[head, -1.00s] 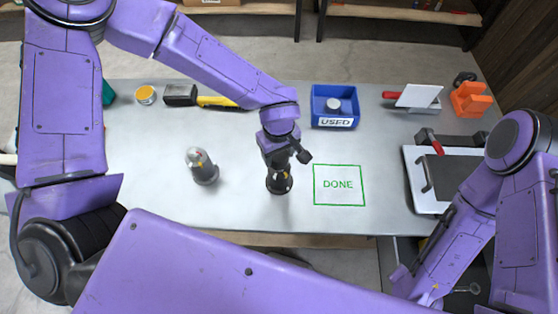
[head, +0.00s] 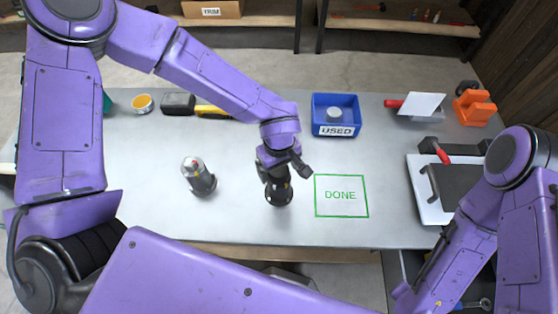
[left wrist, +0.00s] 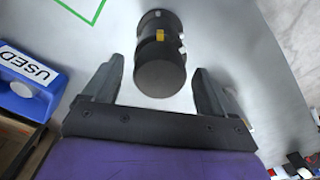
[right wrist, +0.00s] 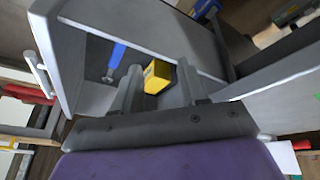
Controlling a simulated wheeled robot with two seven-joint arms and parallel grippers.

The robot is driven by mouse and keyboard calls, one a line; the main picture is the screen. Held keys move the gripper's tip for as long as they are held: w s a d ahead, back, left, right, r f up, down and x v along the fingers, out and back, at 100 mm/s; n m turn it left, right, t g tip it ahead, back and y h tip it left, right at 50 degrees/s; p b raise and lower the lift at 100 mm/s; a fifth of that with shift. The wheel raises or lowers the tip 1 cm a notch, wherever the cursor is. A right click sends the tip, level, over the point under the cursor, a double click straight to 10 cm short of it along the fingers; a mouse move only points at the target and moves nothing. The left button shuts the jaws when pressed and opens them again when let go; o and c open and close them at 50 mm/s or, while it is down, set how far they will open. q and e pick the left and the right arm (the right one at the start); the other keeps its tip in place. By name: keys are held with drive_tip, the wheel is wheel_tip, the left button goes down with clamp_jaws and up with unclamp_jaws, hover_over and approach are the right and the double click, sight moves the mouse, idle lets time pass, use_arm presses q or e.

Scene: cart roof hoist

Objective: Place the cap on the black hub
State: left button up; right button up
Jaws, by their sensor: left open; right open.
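The black hub (head: 279,194) stands upright on the grey bench, with small yellow and white marks on its side. In the left wrist view the hub (left wrist: 160,50) shows a flat dark round top. I cannot tell whether that top is a separate cap. My left gripper (head: 277,168) is just above it, pointing down. Its open fingers (left wrist: 157,72) lie on either side of the hub's top in the picture, with gaps visible. My right gripper (right wrist: 158,82) is open and empty over an open drawer. No separate cap can be made out for sure.
A grey cylinder with a clear dome (head: 199,177) stands left of the hub. The blue USED bin (head: 335,129) holds a grey round piece. The green DONE square (head: 341,196) is empty. The drawer holds a yellow block (right wrist: 157,76) and a blue-handled tool (right wrist: 116,58).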

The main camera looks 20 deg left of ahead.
sight(279, 169)
use_arm(q)
wheel_tip(279, 169, up, 12)
idle(0.5)
